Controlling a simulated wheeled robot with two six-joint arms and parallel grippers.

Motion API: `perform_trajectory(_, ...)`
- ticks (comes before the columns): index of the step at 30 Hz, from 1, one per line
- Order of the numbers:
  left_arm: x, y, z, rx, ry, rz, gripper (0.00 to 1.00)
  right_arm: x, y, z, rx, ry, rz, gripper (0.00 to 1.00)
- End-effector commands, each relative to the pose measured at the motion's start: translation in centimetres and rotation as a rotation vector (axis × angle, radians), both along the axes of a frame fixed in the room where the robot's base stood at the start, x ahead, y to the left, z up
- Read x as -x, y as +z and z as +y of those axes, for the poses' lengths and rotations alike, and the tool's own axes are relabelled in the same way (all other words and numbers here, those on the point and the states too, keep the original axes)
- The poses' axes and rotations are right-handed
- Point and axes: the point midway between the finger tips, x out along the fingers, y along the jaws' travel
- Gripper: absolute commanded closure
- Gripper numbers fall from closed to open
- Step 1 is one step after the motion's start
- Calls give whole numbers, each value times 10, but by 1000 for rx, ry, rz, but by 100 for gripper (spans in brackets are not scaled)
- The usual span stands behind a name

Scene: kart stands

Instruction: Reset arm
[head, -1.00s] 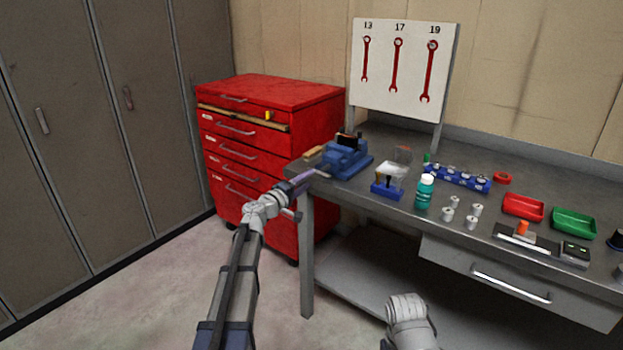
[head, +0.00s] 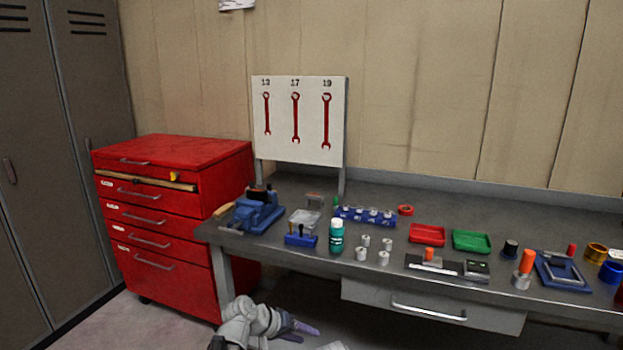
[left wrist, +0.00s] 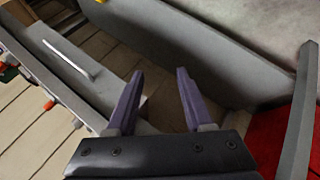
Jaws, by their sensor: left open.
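My left gripper (head: 300,331) is low at the bottom of the head view, in front of the workbench (head: 300,262) and below its top. In the left wrist view its two purple fingers (left wrist: 160,95) stand apart with nothing between them. The right gripper does not show; a small pale part at the bottom edge of the head view is too cut off to identify.
A red tool cabinet (head: 175,225) stands left of the bench. On the bench are a blue vise (head: 255,212), a teal bottle (head: 336,237), a red tray (head: 427,234), a green tray (head: 472,241) and small parts. A drawer (head: 430,308) hangs beneath.

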Motion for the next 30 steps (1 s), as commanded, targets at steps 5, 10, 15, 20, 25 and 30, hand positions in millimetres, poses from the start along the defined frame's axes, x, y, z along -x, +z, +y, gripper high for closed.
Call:
perform_trajectory(5, 105, -46, -12, -343, -202, 159, 48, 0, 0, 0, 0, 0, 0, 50)
perform_trajectory(10, 166, -63, 8, -608, -293, 261, 48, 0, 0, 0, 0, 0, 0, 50)
perform_trajectory(15, 211, -63, 35, -843, -336, 334, 48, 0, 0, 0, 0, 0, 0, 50)
perform_trajectory(20, 206, -23, 36, -843, -329, 337, 48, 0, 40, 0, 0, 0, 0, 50)
perform_trajectory(25, 205, 15, 36, -841, -329, 336, 48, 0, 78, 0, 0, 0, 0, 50)
perform_trajectory(30, 205, 64, 36, -840, -328, 335, 48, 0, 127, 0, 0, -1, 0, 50)
